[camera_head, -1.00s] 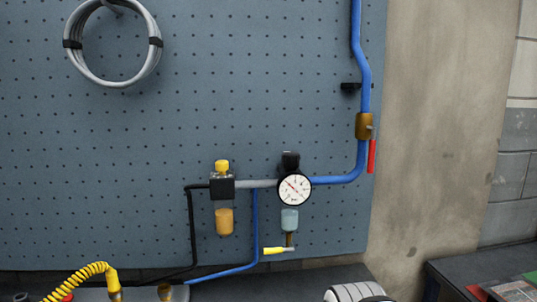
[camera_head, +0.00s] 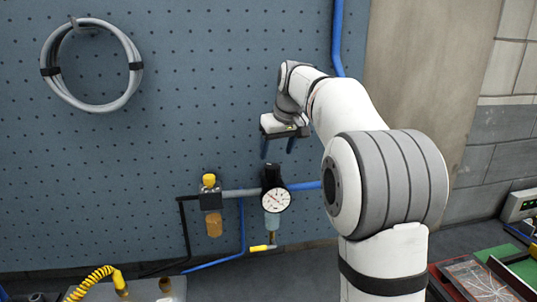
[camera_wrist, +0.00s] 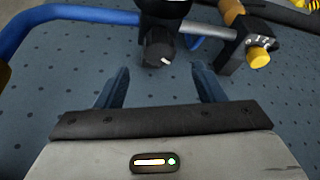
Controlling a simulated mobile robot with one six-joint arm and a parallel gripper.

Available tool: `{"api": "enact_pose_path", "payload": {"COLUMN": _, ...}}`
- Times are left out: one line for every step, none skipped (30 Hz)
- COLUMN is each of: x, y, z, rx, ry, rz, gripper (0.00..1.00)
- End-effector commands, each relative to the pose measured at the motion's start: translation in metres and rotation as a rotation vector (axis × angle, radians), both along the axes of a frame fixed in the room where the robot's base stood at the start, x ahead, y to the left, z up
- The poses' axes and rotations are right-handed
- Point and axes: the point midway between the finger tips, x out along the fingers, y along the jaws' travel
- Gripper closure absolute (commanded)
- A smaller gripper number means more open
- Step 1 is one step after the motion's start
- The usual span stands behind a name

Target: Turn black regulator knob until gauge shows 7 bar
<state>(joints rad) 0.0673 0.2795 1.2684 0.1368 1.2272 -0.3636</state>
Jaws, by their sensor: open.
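The black regulator knob (camera_head: 271,171) sits on top of the regulator, directly above the round white gauge (camera_head: 277,199). In the wrist view the knob (camera_wrist: 159,50) shows ahead of and between the fingers, with a small white mark on it. The gauge has a red needle, but its numbers are too small to read, and its face is not seen in the wrist view. My gripper (camera_head: 278,150) is open and empty, pointing down above the knob and apart from it. In the wrist view its two dark blue fingers (camera_wrist: 159,83) are spread.
A blue pipe (camera_head: 305,186) runs right behind my arm. A yellow-handled drain valve (camera_head: 262,247) hangs below. The pegboard (camera_head: 170,110) is close behind; a grey hose coil hangs upper left.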

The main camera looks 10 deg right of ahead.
Motion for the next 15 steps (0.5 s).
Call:
{"api": "enact_pose_path", "payload": {"x": 0.003, "y": 0.0, "z": 0.0, "rx": 0.001, "ry": 0.0, "rz": 0.001, "gripper": 0.37}}
{"api": "enact_pose_path", "payload": {"x": 0.005, "y": 0.0, "z": -0.003, "rx": 0.0, "ry": 0.0, "rz": 0.002, "gripper": 0.37}}
{"api": "enact_pose_path", "payload": {"x": 0.006, "y": 0.001, "z": -0.007, "rx": 0.001, "ry": 0.001, "rz": 0.003, "gripper": 0.37}}
{"api": "enact_pose_path", "payload": {"x": 0.008, "y": 0.001, "z": -0.011, "rx": 0.001, "ry": 0.002, "rz": 0.003, "gripper": 0.37}}
{"api": "enact_pose_path", "payload": {"x": 0.009, "y": 0.002, "z": -0.015, "rx": 0.001, "ry": 0.001, "rz": 0.003, "gripper": 0.37}}
{"api": "enact_pose_path", "payload": {"x": 0.011, "y": 0.002, "z": -0.021, "rx": 0.001, "ry": 0.002, "rz": 0.003, "gripper": 0.37}}
{"api": "enact_pose_path", "payload": {"x": 0.013, "y": 0.003, "z": -0.026, "rx": 0.001, "ry": 0.002, "rz": 0.003, "gripper": 0.37}}
{"api": "enact_pose_path", "payload": {"x": 0.015, "y": 0.003, "z": -0.03, "rx": 0.001, "ry": 0.002, "rz": 0.003, "gripper": 0.37}}
{"api": "enact_pose_path", "payload": {"x": 0.018, "y": 0.004, "z": -0.037, "rx": 0.001, "ry": 0.002, "rz": 0.003, "gripper": 0.37}}
{"api": "enact_pose_path", "payload": {"x": 0.019, "y": 0.005, "z": -0.041, "rx": 0.0, "ry": 0.003, "rz": 0.003, "gripper": 0.37}}
{"api": "enact_pose_path", "payload": {"x": 0.021, "y": 0.005, "z": -0.045, "rx": 0.0, "ry": 0.001, "rz": 0.002, "gripper": 0.37}}
{"api": "enact_pose_path", "payload": {"x": 0.023, "y": 0.006, "z": -0.05, "rx": 0.0, "ry": 0.001, "rz": 0.002, "gripper": 0.37}}
{"api": "enact_pose_path", "payload": {"x": 0.024, "y": 0.006, "z": -0.054, "rx": 0.0, "ry": 0.001, "rz": 0.002, "gripper": 0.37}}
{"api": "enact_pose_path", "payload": {"x": 0.026, "y": 0.006, "z": -0.057, "rx": 0.0, "ry": 0.0, "rz": 0.002, "gripper": 0.37}}
{"api": "enact_pose_path", "payload": {"x": 0.027, "y": 0.007, "z": -0.061, "rx": 0.0, "ry": 0.001, "rz": 0.002, "gripper": 0.37}}
